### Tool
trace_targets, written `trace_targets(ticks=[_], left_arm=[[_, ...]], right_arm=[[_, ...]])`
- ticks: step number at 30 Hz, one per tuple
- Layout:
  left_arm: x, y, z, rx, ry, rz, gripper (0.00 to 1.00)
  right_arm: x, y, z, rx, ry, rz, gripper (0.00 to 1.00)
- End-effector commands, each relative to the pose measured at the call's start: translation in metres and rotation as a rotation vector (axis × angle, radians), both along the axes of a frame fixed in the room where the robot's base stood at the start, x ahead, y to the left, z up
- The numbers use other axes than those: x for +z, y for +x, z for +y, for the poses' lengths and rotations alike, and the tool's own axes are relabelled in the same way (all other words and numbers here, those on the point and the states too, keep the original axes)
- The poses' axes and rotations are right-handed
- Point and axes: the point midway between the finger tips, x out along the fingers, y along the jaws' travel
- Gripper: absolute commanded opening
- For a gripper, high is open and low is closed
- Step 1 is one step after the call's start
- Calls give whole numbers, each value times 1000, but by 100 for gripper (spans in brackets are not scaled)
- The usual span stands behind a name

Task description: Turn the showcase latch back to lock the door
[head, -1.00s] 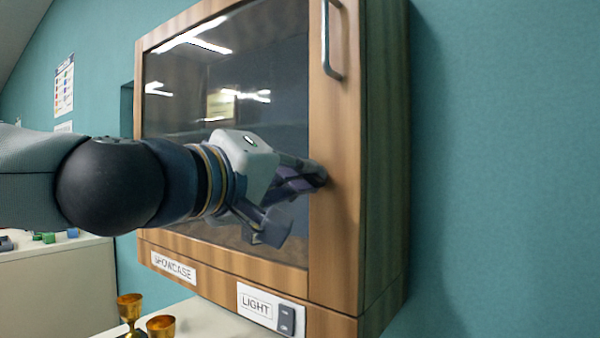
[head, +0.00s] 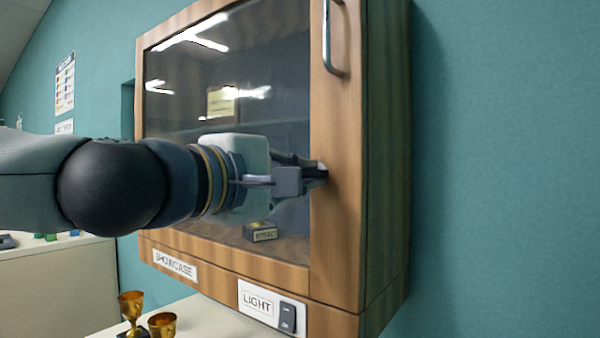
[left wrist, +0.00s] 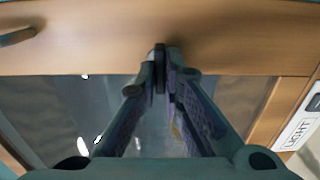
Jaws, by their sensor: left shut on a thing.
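The showcase (head: 385,160) is a wooden wall cabinet with a glass-fronted door (head: 338,240), which looks closed against the case. My left gripper (head: 308,175) is at the door's right-hand wooden stile, with its fingers pointing at the wood. It is shut on the latch, a small dark piece (left wrist: 160,62) that stands between the fingertips in the left wrist view. In the head view the fingers hide most of the latch, so its exact angle is hard to tell there. My right gripper is in neither view.
A metal door handle (head: 327,45) is above the latch. A light switch (head: 287,318) is on the panel below the door. Gold cups (head: 131,304) stand on the white surface at lower left. The teal wall to the right is bare.

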Motion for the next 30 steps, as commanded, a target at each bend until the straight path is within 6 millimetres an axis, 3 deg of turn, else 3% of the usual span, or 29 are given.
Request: trace_targets(ticks=[14,15,17,26,30], left_arm=[[1,0,0,-1,-11,5,0],[1,0,0,-1,-10,5,17],[1,0,0,-1,-10,5,28],[1,-2,1,0,-9,5,28],[2,-21,15,0,-9,1,28]], right_arm=[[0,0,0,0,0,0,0],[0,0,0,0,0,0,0],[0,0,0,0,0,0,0],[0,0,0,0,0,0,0],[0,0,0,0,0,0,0]])
